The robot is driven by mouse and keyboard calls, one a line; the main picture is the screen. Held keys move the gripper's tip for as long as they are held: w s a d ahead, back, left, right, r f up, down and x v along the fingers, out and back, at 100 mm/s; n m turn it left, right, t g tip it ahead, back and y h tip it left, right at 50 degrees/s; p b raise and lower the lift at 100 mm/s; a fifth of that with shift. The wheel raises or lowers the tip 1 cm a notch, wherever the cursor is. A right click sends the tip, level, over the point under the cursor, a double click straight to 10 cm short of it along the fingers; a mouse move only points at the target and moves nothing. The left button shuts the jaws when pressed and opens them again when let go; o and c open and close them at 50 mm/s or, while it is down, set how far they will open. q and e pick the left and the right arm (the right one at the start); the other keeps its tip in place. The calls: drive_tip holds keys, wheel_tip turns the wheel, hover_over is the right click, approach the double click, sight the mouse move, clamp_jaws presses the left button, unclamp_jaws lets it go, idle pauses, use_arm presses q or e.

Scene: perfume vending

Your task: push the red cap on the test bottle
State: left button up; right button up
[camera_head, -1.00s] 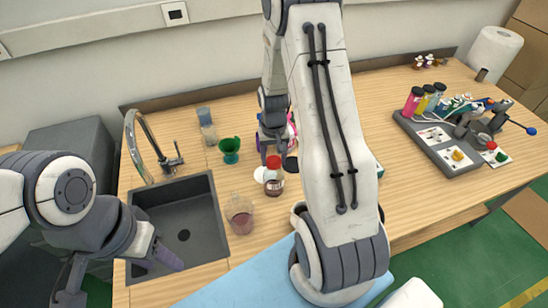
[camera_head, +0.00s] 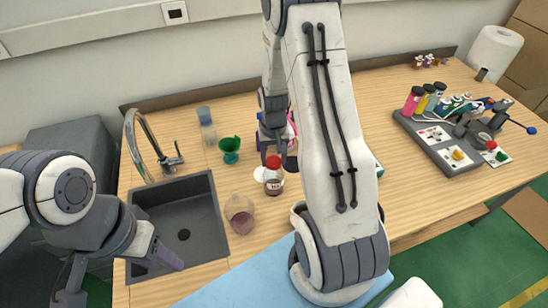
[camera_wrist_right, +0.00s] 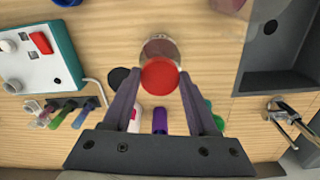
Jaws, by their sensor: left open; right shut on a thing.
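A small bottle (camera_head: 274,187) with dark contents, a pale label and a red cap (camera_head: 273,162) stands upright on the wooden table, right of the sink. In the right wrist view the red cap (camera_wrist_right: 160,76) sits between the fingertips of my right gripper (camera_wrist_right: 160,80), which is shut on it. The bottle's glass body (camera_wrist_right: 160,47) shows beyond the cap. Whether the cap is fully seated cannot be told. In the head view my right arm hides part of the table around the bottle. My left gripper (camera_head: 118,277) is open and empty at the sink's front left.
A clear cup (camera_head: 240,214) with pinkish liquid stands between the sink (camera_head: 205,240) and the bottle. A green cup (camera_head: 229,149) stands behind it. A grey tray (camera_head: 455,160) with coloured bottles is at the right. A white-and-teal device (camera_wrist_right: 38,55) is near the bottle.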

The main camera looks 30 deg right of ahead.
drive_tip(key=o, duration=1.5)
drive_tip(key=shift+r+p, duration=2.9)
drive_tip(key=shift+r, duration=0.6)
drive_tip(key=shift+c, duration=0.4)
clamp_jaws()
drive_tip(key=shift+f, duration=0.15)
